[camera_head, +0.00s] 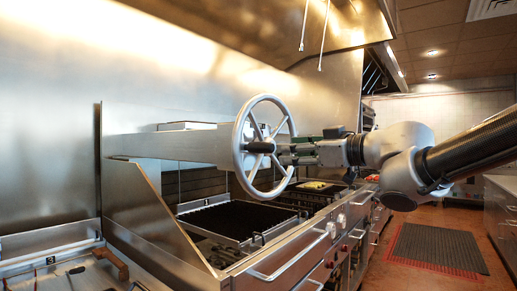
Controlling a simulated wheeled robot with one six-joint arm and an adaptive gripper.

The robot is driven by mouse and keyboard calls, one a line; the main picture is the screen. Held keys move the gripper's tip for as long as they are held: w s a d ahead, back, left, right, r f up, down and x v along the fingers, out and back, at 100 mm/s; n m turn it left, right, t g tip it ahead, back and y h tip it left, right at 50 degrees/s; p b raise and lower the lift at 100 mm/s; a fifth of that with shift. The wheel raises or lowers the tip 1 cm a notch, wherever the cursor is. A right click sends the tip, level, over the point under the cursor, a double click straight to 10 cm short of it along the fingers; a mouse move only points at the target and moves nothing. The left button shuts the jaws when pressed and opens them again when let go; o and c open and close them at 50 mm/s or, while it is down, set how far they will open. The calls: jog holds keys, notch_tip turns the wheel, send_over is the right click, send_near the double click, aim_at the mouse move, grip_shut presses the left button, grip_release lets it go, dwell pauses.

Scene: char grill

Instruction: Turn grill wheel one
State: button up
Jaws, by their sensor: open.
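The grill wheel (238,146) is a large light-grey spoked handwheel, standing upright at the centre of the view on the end of a metal beam. My gripper (284,153) comes in from the right and is at the wheel's right half, close to the hub and spokes. It is open. I cannot tell whether the fingers touch a spoke or the rim, because they are small and overlap the wheel. No other wheel shows clearly.
A dark grill grate (240,218) in a metal frame lies below the wheel. A front handle rail (290,258) runs along the cooking line. A steel hood (270,25) hangs above. A slanted steel side panel (150,215) stands left. The floor mat (437,247) lies right.

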aim_at(259, 147)
jog(key=a, duration=0.1)
jog(key=a+y, duration=0.1)
jog(key=s+a+n+g, duration=0.1)
jog(key=shift+r+y, duration=0.3)
jog(key=x, duration=0.7)
jog(key=shift+w, duration=0.1)
grip_shut()
